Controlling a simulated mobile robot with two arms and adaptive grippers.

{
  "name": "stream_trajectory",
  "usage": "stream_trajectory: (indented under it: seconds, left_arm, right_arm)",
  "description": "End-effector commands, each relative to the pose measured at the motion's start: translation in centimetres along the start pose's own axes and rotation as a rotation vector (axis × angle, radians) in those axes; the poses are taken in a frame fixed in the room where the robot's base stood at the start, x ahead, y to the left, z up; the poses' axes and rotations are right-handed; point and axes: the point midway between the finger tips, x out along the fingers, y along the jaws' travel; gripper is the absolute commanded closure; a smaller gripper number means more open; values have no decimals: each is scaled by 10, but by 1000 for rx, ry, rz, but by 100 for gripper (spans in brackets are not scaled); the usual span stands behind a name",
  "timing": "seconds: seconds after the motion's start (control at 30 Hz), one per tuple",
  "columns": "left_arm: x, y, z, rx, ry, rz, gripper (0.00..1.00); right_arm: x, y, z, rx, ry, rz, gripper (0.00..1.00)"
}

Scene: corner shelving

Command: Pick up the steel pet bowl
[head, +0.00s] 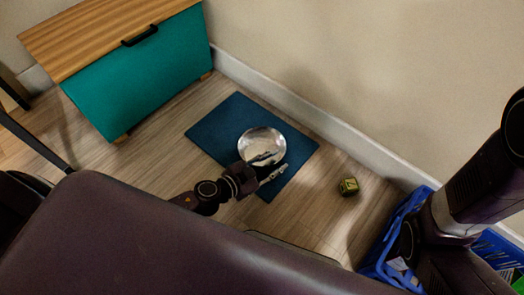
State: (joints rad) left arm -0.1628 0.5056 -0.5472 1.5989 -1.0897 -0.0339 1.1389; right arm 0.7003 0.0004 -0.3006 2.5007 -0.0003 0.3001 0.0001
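The steel pet bowl (262,142) is round and shiny and sits on a dark blue mat (226,113) on the floor. My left gripper (281,162) is at the bowl's near edge, with its two fingers apart. The fingers overlap the bowl's near rim in the head view, and I cannot tell whether they touch it. The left gripper hides a small part of that rim. My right arm comes in at the right side, and its fingers do not show.
A teal cabinet (140,78) with a wood top stands at the upper left. A wall with a white baseboard (300,115) runs behind the mat. A small green cube (348,186) lies right of the mat. A blue basket (382,250) is at the lower right.

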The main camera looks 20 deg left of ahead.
Motion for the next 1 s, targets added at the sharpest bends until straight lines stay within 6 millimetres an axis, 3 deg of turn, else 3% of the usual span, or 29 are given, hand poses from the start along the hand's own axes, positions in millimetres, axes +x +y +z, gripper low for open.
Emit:
stream_trajectory:
  seconds: [0.07, 0.33, 0.77, 1.0]
  left_arm:
    - [0, 0, 0, 0, 0, 0, 70]
    - [0, 0, 0, 0, 0, 0, 99]
    - [0, 0, -1, 0, 2, 0, 100]
    - [-4, -4, -11, 1, 2, 0, 100]
  right_arm:
    - [0, 0, 0, 0, 0, 0, 60]
    - [0, 0, 0, 0, 0, 0, 60]
    - [0, 0, 0, 0, 0, 0, 60]
    - [10, 2, 4, -1, -1, 0, 60]
